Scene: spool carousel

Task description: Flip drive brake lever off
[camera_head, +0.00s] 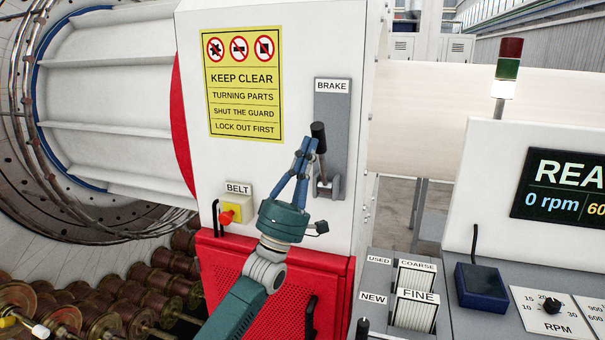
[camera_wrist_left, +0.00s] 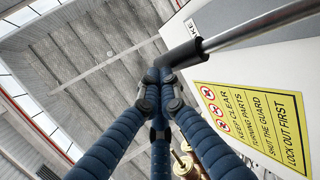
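The brake lever has a black grip (camera_head: 318,136) on a metal rod, pivoting on a grey plate (camera_head: 331,110) under the BRAKE label. The grip points up. My left gripper (camera_head: 307,146) is beside the grip, on its left. Its blue fingers come together at their tips. In the left wrist view the fingertips (camera_wrist_left: 159,76) meet just below the black grip (camera_wrist_left: 180,53), close to it or touching; I cannot tell which. The grip does not appear to lie between the fingers. My right gripper is not in view.
A yellow warning sign (camera_head: 243,84) is on the white cabinet. A red and yellow BELT switch (camera_head: 231,213) sits lower left, above a red mesh guard (camera_head: 255,268). A control console (camera_head: 540,250) stands at the right. Several copper-coloured spools (camera_head: 170,275) lie at lower left.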

